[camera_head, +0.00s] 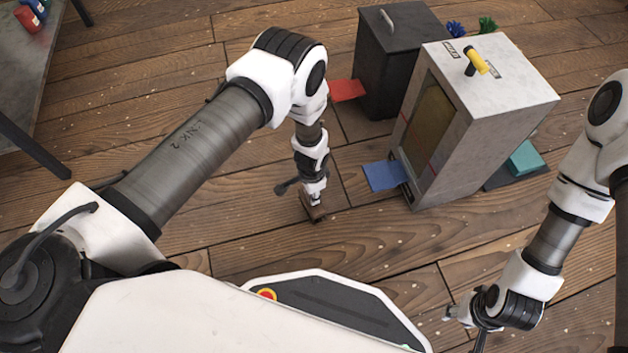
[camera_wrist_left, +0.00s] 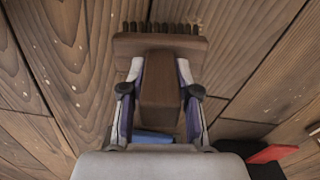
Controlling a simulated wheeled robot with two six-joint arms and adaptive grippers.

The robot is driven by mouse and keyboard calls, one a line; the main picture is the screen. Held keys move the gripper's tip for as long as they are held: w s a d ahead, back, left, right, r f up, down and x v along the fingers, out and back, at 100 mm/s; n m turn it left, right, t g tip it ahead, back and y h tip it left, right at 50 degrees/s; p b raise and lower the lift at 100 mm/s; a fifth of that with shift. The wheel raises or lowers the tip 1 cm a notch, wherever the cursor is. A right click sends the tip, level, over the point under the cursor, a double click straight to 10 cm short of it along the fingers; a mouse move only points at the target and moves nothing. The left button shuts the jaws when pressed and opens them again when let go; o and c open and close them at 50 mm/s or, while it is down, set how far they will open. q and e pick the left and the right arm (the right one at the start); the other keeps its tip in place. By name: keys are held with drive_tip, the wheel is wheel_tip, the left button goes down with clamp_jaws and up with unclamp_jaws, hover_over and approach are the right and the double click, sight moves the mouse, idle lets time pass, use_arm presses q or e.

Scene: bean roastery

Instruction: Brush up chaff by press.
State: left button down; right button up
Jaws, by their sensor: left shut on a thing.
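My left gripper (camera_head: 314,200) is shut on a wooden brush (camera_head: 317,213), low over the plank floor. In the left wrist view the brush handle (camera_wrist_left: 160,85) sits between the two fingers, and its dark bristles (camera_wrist_left: 160,28) point away at the top. I cannot tell whether the bristles touch the floor. Small pale flecks, likely chaff (camera_head: 228,178), lie scattered over the floor. A light grey box-shaped machine (camera_head: 490,120) with a dark front panel stands right of the brush; its label is too small to read surely. My right gripper (camera_head: 462,318) is at lower right, its jaws unclear.
A dark cabinet (camera_head: 385,70) stands behind the grey machine, with a red flap (camera_head: 346,91) at its foot. A blue flap (camera_head: 385,175) lies before the grey machine. A teal block (camera_head: 525,158) is at its right. A table (camera_head: 45,70) is upper left. Floor between is open.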

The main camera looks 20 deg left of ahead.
use_arm(q)
drive_tip(key=shift+r+p, duration=2.15)
drive_tip(key=shift+r, duration=0.35)
